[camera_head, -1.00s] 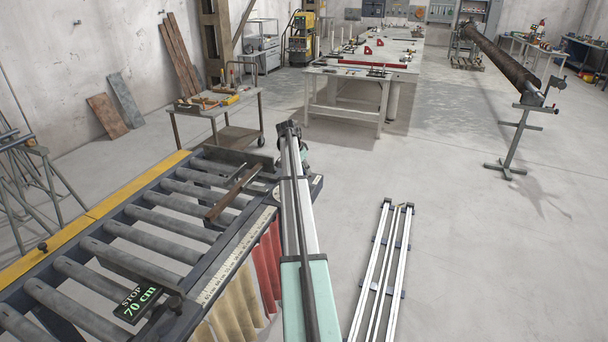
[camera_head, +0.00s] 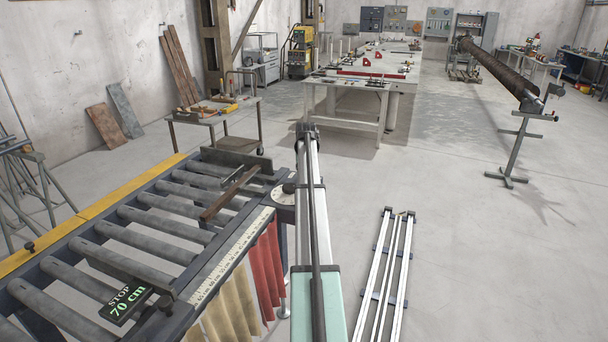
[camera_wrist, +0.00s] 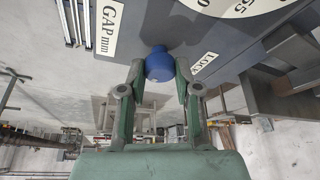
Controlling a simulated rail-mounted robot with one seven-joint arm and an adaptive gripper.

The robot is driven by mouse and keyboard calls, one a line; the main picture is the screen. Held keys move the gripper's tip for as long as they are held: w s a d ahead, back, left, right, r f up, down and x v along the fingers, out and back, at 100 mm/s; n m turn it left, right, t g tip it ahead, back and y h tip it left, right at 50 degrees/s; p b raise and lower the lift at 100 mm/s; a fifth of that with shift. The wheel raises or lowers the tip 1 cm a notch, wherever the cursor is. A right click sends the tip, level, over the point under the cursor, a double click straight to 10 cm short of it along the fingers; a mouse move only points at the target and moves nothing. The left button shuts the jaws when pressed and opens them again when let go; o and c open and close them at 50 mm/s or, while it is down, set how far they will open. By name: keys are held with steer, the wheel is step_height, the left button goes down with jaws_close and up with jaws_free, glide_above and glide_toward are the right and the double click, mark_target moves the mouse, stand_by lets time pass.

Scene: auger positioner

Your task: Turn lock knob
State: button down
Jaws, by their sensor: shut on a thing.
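The round blue lock knob (camera_wrist: 159,66) is in the wrist view, under a dark grey panel with a white "LOCK" label (camera_wrist: 204,64) beside it. My gripper (camera_wrist: 160,72) has its two green fingers on either side of the knob and is shut on it. In the head view my arm hides the gripper, and I cannot see the knob there. A round dial (camera_head: 289,187) shows at the right end of the positioner.
A roller table (camera_head: 150,215) with a yellow edge lies left, bearing a "STOP 70 cm" sign (camera_head: 127,303) and a brown bar (camera_head: 231,193). White rails (camera_head: 386,275) lie on the floor at right.

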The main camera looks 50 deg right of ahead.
steer(key=shift+n+t+y+b, duration=0.4)
steer(key=shift+n+y+b, duration=0.25)
steer(key=shift+n, duration=1.35)
steer(key=c, duration=0.8)
jaws_free()
steer(key=shift+r, duration=0.1)
steer(key=v, duration=1.1)
steer(key=shift+s+r, duration=0.3)
steer(key=shift+r, duration=0.05)
